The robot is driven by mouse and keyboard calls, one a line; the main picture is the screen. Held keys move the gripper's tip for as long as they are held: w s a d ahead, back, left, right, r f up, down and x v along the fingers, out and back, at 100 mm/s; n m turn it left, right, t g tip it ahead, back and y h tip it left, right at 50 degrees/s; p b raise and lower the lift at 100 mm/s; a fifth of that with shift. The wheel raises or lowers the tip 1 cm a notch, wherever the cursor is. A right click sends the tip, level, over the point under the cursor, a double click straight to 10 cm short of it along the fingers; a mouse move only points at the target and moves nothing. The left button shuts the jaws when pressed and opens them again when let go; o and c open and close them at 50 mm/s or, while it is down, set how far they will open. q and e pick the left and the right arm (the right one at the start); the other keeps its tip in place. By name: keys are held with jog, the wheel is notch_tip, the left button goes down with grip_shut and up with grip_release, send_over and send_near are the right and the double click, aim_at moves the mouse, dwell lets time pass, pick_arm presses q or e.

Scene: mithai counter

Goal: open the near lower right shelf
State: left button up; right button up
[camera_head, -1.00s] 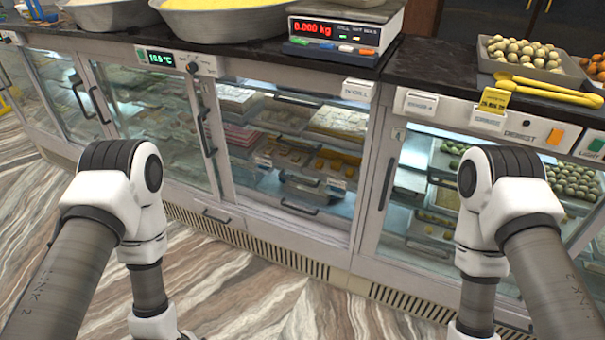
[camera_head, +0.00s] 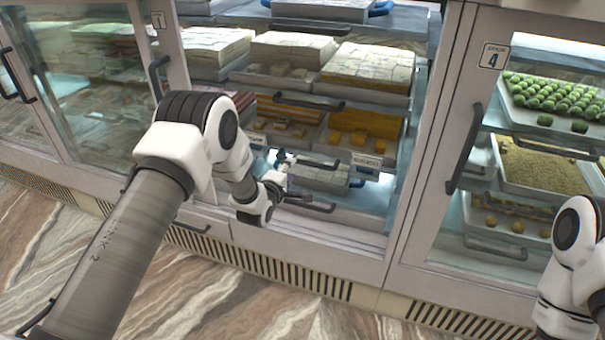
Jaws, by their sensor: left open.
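In the head view, the middle case holds trays and shelves of sweets behind its wide opening. Its lowest visible shelf (camera_head: 350,220) has a dark bar handle (camera_head: 315,207). Above it, a shelf with orange sweets (camera_head: 365,130) has another dark handle. My left gripper (camera_head: 287,163) is small and partly hidden by its own wrist. It is open, at the front of the lower shelves, just left of and above the lowest handle. I cannot tell whether it touches anything. My right arm shows at the right edge, but its gripper is out of view.
Another glass door with a handle (camera_head: 157,75) is at left. A vent grille (camera_head: 270,267) runs along the bottom. The patterned floor (camera_head: 240,305) in front is clear.

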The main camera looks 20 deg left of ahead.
pick_arm(q)
jog(key=w, duration=0.2)
jog(key=w+f+b, duration=0.1)
jog(key=w, duration=0.4)
jog(key=shift+w+f+b, duration=0.1)
jog(key=shift+f+b, duration=0.2)
jog(key=shift+f, duration=0.05)
grip_shut()
